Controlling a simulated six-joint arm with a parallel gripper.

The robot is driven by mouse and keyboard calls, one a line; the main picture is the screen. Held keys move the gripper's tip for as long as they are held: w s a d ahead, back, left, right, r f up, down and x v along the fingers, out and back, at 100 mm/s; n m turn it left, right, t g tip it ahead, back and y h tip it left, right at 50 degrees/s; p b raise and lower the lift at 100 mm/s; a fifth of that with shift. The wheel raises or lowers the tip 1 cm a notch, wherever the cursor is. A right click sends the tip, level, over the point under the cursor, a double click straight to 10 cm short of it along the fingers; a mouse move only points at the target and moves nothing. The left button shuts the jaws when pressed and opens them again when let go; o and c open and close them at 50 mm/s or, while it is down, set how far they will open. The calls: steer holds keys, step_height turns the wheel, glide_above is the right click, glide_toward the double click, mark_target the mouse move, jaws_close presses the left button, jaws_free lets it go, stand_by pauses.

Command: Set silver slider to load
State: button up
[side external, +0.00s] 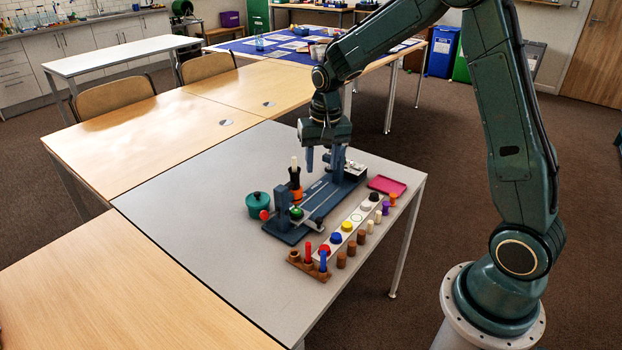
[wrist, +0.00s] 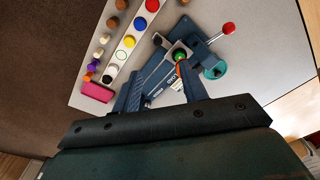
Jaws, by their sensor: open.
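A dark blue machine (side external: 289,235) with a long flat base stands on the grey table. In the wrist view its base (wrist: 160,78) shows between my fingers, with white lettering too small to read. My gripper (side external: 322,166) is open, pointing down above the far half of the base. The gripper hides part of the machine there.
A green button (side external: 296,212), a red-knobbed lever (side external: 264,215) and a teal pot (side external: 258,203) are at the machine's left end. A white strip of coloured discs (side external: 348,227), wooden pegs (side external: 341,260) and a pink tray (side external: 387,185) lie to the right. The table's left part is clear.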

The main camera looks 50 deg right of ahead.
steer(key=m, duration=0.1)
glide_above(319, 218)
step_height(319, 218, down, 6)
steer(key=shift+r+g, duration=0.15)
steer(key=shift+g, duration=0.25)
steer(key=shift+f, duration=6.85)
jaws_close()
